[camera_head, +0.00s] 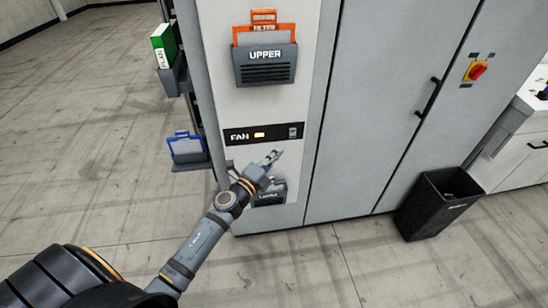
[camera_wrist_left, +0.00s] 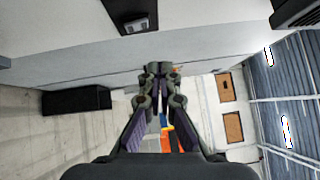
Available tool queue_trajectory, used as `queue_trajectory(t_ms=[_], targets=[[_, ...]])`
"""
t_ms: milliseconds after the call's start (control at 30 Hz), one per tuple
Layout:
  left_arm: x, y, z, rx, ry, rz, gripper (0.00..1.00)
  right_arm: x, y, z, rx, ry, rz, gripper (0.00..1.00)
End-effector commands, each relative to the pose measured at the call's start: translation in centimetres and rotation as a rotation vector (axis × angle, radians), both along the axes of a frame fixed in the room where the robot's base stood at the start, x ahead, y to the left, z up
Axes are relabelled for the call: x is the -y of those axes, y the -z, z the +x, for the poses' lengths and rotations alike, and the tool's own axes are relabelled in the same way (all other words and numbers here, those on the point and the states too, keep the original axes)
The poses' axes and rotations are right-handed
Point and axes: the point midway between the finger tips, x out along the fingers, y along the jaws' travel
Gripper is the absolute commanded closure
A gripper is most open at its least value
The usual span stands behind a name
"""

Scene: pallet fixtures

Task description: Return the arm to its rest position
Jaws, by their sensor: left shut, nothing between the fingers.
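My left arm reaches in from the lower left in the head view. Its left gripper (camera_head: 272,157) is in front of the light grey cabinet panel (camera_head: 240,100), just below the black FAN strip (camera_head: 245,136). In the left wrist view the fingers of the left gripper (camera_wrist_left: 157,70) are together, with nothing held between them. I cannot tell whether the fingers touch the panel. My right gripper is not in view.
An UPPER holder (camera_head: 266,68) with orange contents hangs above the strip. A lower holder (camera_head: 270,195) is partly hidden by my gripper. A green folder (camera_head: 164,46) and a blue-framed item (camera_head: 186,147) sit at the left side. A black bin (camera_head: 436,205) stands at right. Floor at left is clear.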

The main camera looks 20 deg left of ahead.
Motion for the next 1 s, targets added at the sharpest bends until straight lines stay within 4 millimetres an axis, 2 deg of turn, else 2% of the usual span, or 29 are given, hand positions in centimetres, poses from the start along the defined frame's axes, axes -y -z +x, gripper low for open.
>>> queue_trajectory(t_ms=[100, 400, 633, 700, 767, 867, 900, 967, 1000], targets=[[-0.1, 0.0, -1.1, 0.000, 0.002, 0.000, 1.00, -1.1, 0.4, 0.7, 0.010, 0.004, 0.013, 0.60], [-0.2, -0.2, -1.4, 0.001, 0.001, -0.001, 1.00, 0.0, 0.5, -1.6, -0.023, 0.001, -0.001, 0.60], [-0.2, -0.1, -1.3, 0.000, 0.001, -0.002, 1.00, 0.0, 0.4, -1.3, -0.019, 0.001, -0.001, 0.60], [-0.4, 0.4, -1.3, -0.012, -0.004, -0.012, 1.00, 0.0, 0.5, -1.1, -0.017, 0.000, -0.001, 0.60], [-0.9, 2.2, -1.3, -0.046, -0.019, -0.045, 1.00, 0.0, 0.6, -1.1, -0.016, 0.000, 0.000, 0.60], [-2.6, 8.2, -1.7, -0.164, -0.075, -0.161, 1.00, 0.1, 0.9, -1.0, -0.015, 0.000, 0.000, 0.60], [-3.4, 11.4, -2.2, -0.228, -0.110, -0.224, 1.00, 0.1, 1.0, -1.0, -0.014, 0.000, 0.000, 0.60], [-4.7, 16.6, -3.4, -0.328, -0.171, -0.325, 1.00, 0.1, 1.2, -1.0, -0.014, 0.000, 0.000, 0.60], [-5.4, 20.0, -4.5, -0.394, -0.216, -0.391, 1.00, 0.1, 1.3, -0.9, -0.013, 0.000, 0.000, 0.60]])
